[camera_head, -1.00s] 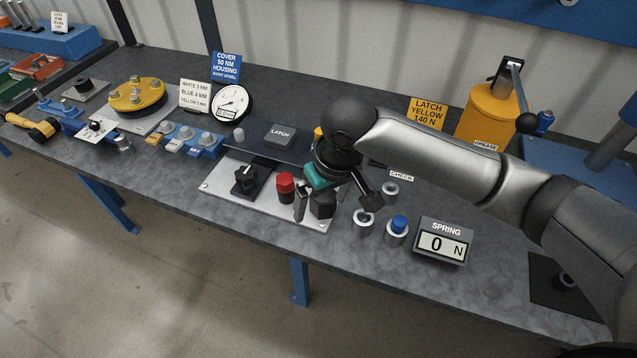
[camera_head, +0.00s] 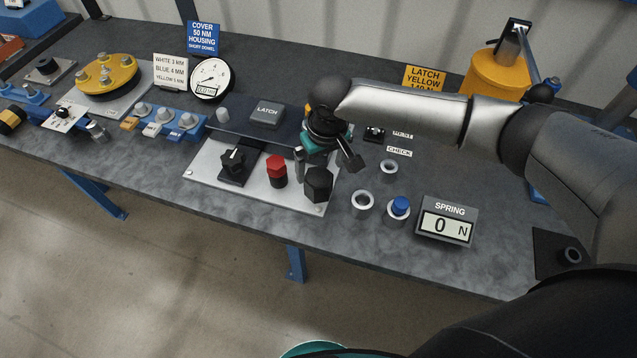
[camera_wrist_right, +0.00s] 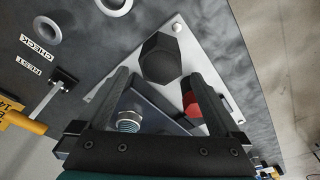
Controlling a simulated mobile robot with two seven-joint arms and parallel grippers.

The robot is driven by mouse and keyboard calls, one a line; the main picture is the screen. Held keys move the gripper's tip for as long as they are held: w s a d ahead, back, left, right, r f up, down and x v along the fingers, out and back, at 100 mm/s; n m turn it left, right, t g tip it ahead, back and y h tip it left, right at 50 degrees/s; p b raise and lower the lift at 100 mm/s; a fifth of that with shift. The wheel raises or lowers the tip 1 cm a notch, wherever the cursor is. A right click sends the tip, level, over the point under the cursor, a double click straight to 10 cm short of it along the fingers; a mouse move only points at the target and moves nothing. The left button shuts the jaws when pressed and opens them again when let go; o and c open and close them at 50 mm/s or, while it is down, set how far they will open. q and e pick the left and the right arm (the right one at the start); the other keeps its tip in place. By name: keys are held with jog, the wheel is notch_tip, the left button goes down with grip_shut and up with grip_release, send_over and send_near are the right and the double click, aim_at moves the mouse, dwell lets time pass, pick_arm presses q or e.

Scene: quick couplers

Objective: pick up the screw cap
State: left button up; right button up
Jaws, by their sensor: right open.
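Two caps stand on the silver plate (camera_head: 205,174) in the head view: a black hexagonal cap (camera_head: 318,184) near its right end and a red hexagonal cap (camera_head: 277,170) left of it. I cannot tell which one is the screw cap. My right gripper (camera_head: 326,163) is open and empty, just behind the black cap. In the right wrist view the black cap (camera_wrist_right: 160,58) lies just beyond the open fingertips (camera_wrist_right: 160,82). The red cap (camera_wrist_right: 192,104) is partly hidden behind one finger. A threaded silver stud (camera_wrist_right: 128,121) shows between the fingers. My left gripper is out of view.
A black knob (camera_head: 235,165) stands on the plate's left side. The front table strip is clear.

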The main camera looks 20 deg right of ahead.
aim_at(318, 177)
jog(key=shift+f, duration=0.4)
jog(key=f, duration=0.3)
jog(key=shift+w+a+f+b, duration=0.15)
jog(key=shift+w+f+b, duration=0.1)
jog(key=shift+b, duration=0.1)
jog(key=shift+w+f, duration=0.1)
jog(key=shift+f, duration=0.3)
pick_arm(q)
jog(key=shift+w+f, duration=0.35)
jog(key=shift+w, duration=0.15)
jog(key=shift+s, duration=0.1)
pick_arm(e)
jog(key=shift+c, duration=1.3)
jog(key=c, duration=1.1)
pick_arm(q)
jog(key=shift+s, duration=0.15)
pick_arm(e)
jog(key=shift+c, duration=0.2)
jog(key=shift+r, duration=0.15)
